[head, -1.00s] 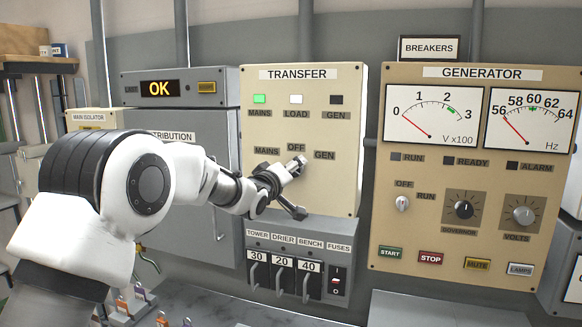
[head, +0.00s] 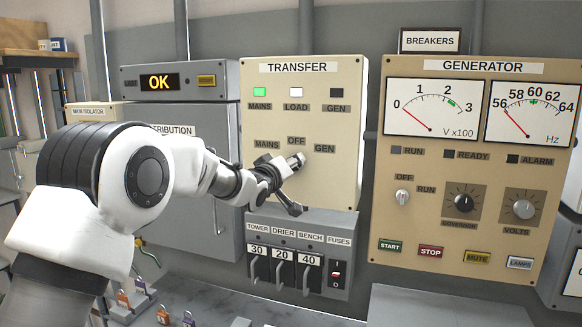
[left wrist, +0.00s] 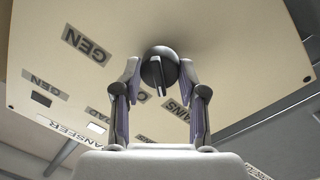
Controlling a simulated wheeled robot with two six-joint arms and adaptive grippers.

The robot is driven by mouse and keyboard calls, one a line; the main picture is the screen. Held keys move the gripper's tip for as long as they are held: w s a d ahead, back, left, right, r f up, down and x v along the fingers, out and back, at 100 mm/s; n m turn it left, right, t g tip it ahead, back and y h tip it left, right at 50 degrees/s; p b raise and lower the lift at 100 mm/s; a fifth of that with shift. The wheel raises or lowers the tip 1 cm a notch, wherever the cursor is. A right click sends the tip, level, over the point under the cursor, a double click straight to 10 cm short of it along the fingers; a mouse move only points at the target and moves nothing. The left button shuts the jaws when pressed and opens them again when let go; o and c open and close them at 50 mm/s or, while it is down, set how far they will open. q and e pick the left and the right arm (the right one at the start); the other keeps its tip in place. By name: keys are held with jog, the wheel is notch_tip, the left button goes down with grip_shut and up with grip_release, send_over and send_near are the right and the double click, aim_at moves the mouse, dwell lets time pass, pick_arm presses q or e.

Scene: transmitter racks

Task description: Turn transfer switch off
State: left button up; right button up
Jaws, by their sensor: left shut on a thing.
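The transfer panel (head: 345,110) is a beige box with MAINS, OFF and GEN labels around its switch. The switch is a dark round knob with a bar handle (left wrist: 157,75), seen in the left wrist view. In that view the bar points down, toward the side with the MAINS label, but its exact setting is unclear. My left gripper (left wrist: 160,80) has a finger on each side of the knob and is shut on it. In the head view my left gripper (head: 296,185) hides the knob. My right gripper is not in view.
On the panel the MAINS lamp (head: 260,92) is green, the LOAD lamp (head: 296,92) white, the GEN lamp (head: 336,93) dark. A breaker box (head: 300,232) with several levers sits just below my gripper. The generator panel (head: 470,225) stands to the right.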

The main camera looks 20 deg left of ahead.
pick_arm(q)
jog(key=m+b, duration=0.1)
jog(key=m, duration=0.4)
jog(key=shift+f+b, duration=0.15)
jog(key=shift+b, duration=0.25)
jog(key=m+b, duration=0.2)
jog(key=m, duration=0.2)
jog(key=shift+d+m+g+y+b, duration=0.1)
jog(key=shift+m+g+y+b, duration=0.2)
jog(key=shift+y+b, duration=0.1)
jog(key=o, duration=1.2)
jog(key=shift+c, duration=0.2)
jog(key=shift+r, duration=0.2)
jog(key=s+a, duration=0.1)
jog(key=s, duration=1.1)
jog(key=shift+r, duration=0.4)
